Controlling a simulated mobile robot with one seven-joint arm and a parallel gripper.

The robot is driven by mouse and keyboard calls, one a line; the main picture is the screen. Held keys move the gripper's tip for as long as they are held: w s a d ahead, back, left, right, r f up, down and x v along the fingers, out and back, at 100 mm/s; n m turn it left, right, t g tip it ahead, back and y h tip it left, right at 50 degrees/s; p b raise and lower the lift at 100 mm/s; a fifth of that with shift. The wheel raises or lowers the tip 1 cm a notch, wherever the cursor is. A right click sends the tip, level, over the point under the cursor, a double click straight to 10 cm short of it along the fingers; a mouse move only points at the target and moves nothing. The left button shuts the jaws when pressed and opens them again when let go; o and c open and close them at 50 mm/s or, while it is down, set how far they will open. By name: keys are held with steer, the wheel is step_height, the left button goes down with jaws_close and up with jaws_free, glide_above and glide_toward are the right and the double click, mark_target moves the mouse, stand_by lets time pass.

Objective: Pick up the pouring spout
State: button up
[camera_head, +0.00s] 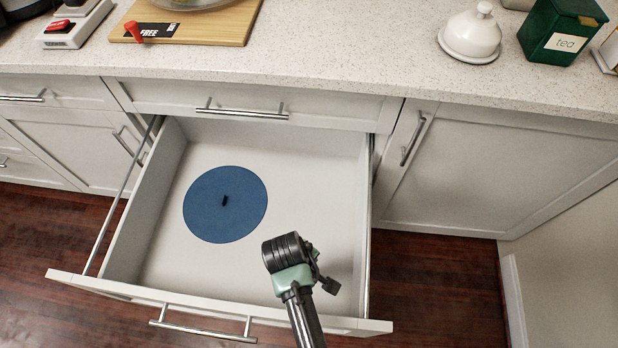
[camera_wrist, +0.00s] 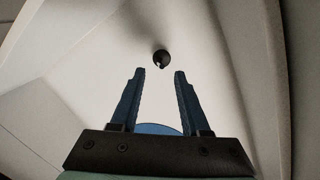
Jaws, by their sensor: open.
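A small dark piece (camera_head: 225,200), which looks like the pouring spout, sits on a round blue disc (camera_head: 207,208) in the open drawer (camera_head: 310,215). My gripper (camera_wrist: 158,72) is open and empty in the wrist view, its two blue fingers apart. In the head view my arm's end is over the drawer's right front part, right of the disc; the fingers are hidden there. A dark round thing (camera_wrist: 161,58) shows on a pale surface beyond the fingertips; I cannot tell whether it is the same piece. A blue edge (camera_wrist: 158,128) shows between the finger bases.
The drawer's front panel (camera_head: 120,289) and side walls stand around the space. The countertop (camera_head: 330,60) above holds a cutting board (camera_head: 200,28), a white lidded dish (camera_head: 470,38) and a green tea box (camera_head: 560,35). The drawer floor is otherwise clear where visible.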

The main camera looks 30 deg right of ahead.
steer(key=shift+w+d+f+b, duration=0.15)
steer(key=shift+f+b, duration=0.2)
steer(key=shift+f, duration=0.7)
steer(key=shift+d+f+b, duration=0.2)
steer(key=shift+f+b, duration=0.15)
steer(key=shift+f, duration=0.7)
steer(key=shift+w+d+f+b, duration=0.15)
steer(key=shift+f+b, duration=0.2)
steer(key=shift+f, duration=0.7)
steer(key=shift+s, duration=0.1)
steer(key=shift+c, duration=0.3)
jaws_close()
